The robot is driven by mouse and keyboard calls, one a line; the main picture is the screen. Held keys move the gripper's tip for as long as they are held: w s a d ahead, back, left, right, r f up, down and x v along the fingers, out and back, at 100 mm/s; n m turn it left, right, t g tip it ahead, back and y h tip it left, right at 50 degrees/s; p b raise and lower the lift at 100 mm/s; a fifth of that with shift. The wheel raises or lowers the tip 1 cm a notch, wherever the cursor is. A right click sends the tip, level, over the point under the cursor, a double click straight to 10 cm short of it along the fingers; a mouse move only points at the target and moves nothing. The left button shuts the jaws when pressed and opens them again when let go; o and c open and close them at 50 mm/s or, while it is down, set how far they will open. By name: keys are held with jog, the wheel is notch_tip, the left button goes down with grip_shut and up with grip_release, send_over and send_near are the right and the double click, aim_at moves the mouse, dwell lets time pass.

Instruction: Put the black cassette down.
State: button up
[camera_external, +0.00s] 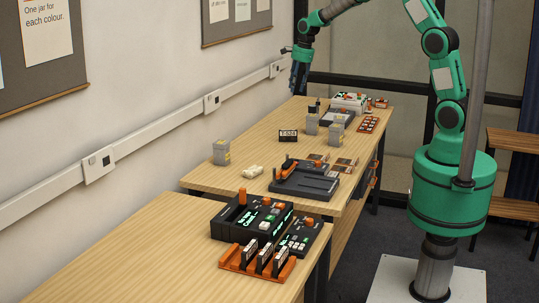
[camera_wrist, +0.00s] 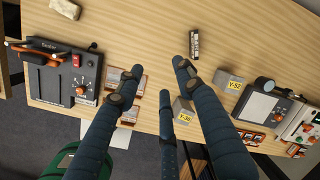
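A small black cassette (camera_external: 288,136) with a pale label stands on the wooden table, apart from the grey boxes. In the wrist view the black cassette (camera_wrist: 195,45) lies just beyond the right fingertip, outside the fingers. My gripper (camera_wrist: 154,82) has its dark blue fingers spread, with only table and cards seen between them, so it looks open and empty. In the external view my gripper (camera_external: 298,80) hangs above the far part of the table, near the wall, pointing down.
Grey labelled boxes (camera_external: 336,133) stand right of the cassette; one grey box (camera_external: 221,152) is nearer the wall. A black device with an orange handle (camera_external: 303,182) and a pale lump (camera_external: 252,171) are nearer. More devices (camera_external: 349,101) stand at the far end. Table around the cassette is bare.

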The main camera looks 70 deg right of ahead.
jog(key=s+a+r+n+t, duration=0.2)
jog(key=s+a+r+n, duration=1)
jog(key=s+a+r, duration=0.6)
jog(key=s+a+n, duration=0.2)
jog(key=s+n, duration=0.2)
jog(key=s, duration=0.4)
jog(key=s+a+f+n, duration=0.1)
jog(key=s+n, duration=0.3)
jog(key=s, duration=0.4)
jog(key=s+a+f+n+t, duration=0.1)
jog(key=s+a+n, duration=0.2)
jog(key=s, duration=0.5)
jog(key=shift+s+a+n, duration=0.35)
jog(key=shift+s+n, duration=0.05)
jog(key=shift+n, duration=0.2)
